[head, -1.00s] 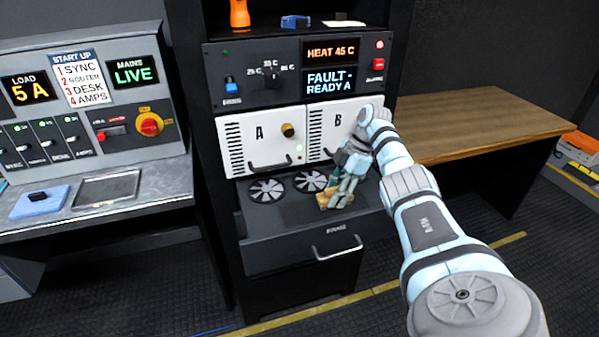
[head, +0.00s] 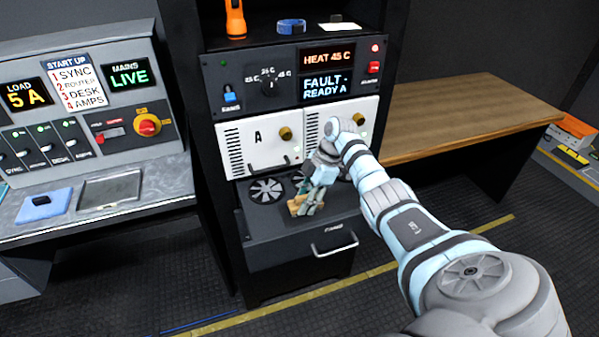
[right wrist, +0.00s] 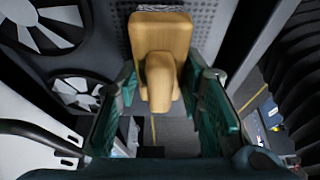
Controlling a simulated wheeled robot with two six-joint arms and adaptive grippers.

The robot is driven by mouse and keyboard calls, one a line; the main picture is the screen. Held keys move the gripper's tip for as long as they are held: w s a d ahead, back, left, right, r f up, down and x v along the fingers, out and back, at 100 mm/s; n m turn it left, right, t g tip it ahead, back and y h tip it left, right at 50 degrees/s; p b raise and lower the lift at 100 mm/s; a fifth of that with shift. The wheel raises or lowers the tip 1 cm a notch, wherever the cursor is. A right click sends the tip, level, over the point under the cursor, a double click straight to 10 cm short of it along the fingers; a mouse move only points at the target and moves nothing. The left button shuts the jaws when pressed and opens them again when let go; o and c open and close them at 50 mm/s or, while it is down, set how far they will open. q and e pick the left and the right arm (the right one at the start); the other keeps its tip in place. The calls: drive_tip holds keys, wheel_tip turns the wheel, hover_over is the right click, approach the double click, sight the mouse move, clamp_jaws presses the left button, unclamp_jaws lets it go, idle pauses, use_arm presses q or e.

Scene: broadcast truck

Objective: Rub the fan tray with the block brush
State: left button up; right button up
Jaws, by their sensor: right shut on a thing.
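The fan tray (head: 335,230) is the dark drawer pulled out below the two white modules in the rack, with round fans on top and a metal handle in front. My right gripper (head: 308,200) is low over the tray's top, beside the fans. It is shut on the block brush (head: 296,207), a tan wooden block mostly hidden by the fingers. In the right wrist view the brush (right wrist: 160,55) sits between the green fingers, its handle toward me. I cannot tell whether its bristles touch the tray. My left gripper is not in view.
White module A (head: 258,150) and its neighbour stand just above the tray, with handles and knobs sticking out. A wooden table (head: 465,115) at right is bare. A console desk (head: 150,190) at left holds a blue pad (head: 45,205) and a dark flat panel (head: 110,188).

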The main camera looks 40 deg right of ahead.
drive_tip(key=shift+w+a+r+p, duration=0.1)
drive_tip(key=shift+w+a+p, duration=0.15)
drive_tip(key=shift+a+p, duration=0.3)
drive_tip(key=shift+w+a+r+p, duration=0.1)
drive_tip(key=shift+w+a+p, duration=0.1)
drive_tip(key=shift+a+p, duration=0.35)
drive_tip(key=shift+a+r, duration=0.1)
drive_tip(key=shift+r, duration=0.1)
wheel_tip(320, 180, up, 6)
drive_tip(key=p, duration=0.3)
drive_tip(key=shift+f+p, duration=0.25)
drive_tip(key=shift+p, duration=0.15)
drive_tip(key=shift+r, duration=0.95)
